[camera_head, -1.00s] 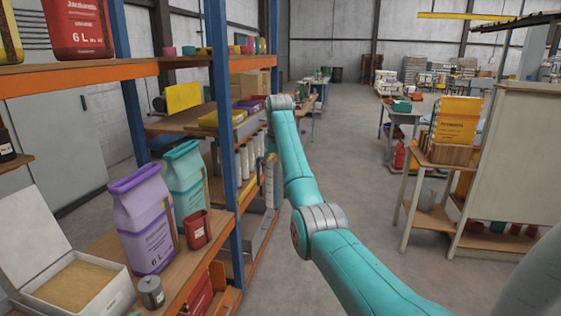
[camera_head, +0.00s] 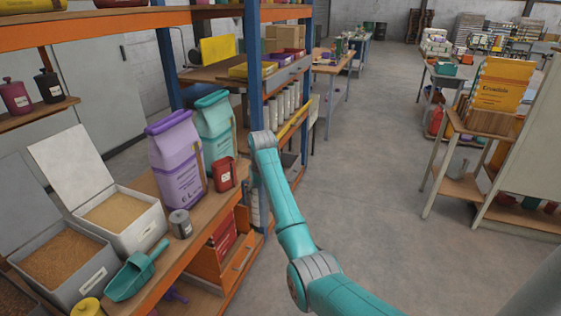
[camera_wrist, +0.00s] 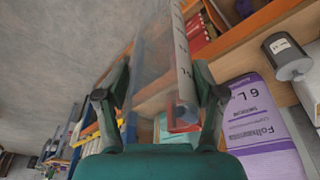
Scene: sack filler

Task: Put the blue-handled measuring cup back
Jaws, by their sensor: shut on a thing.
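My gripper (camera_wrist: 160,100) is shut on a clear-walled vessel (camera_wrist: 150,62) with dark tick marks along a pale strip, which looks like the measuring cup. The vessel runs up out of the top of the wrist view between the two fingers. I cannot make out a blue handle. In the head view my arm reaches to beside the shelf's blue upright, and its far end hides the gripper's jaws.
The wooden shelf (camera_head: 150,255) at left bears a purple sack (camera_head: 177,165), a teal sack (camera_head: 213,125), a red canister (camera_head: 224,175), a grey tin (camera_head: 180,224), open grain bins and a teal scoop (camera_head: 137,272). Open floor (camera_head: 385,140) lies to the right.

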